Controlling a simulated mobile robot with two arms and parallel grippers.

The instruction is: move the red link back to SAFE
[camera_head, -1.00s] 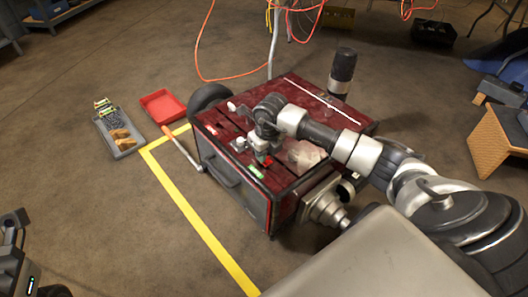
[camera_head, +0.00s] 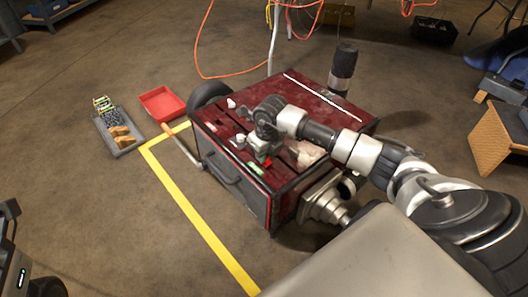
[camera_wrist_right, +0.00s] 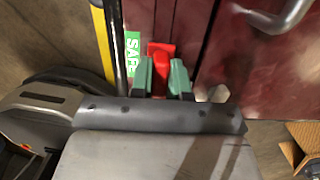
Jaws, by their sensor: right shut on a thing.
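The red link (camera_wrist_right: 161,58) is between the two green-tipped fingers of my right gripper (camera_wrist_right: 164,78) in the right wrist view. The gripper is shut on it. The green SAFE label (camera_wrist_right: 133,54) lies just left of the link there, apart from it. In the head view my right gripper (camera_head: 263,155) reaches down onto the near side of the dark red machine's top (camera_head: 222,125). A bit of the red link (camera_head: 267,163) shows below the gripper. Its lower end is hidden. My left gripper is not clearly in view.
A clear lump (camera_head: 307,153) and small white pieces are on the machine's top. A handle (camera_head: 222,168) is on its front. A yellow floor line (camera_head: 190,208), a red tray (camera_head: 162,103) and a grey tray of parts (camera_head: 126,150) lie to the left. Orange cables hang behind.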

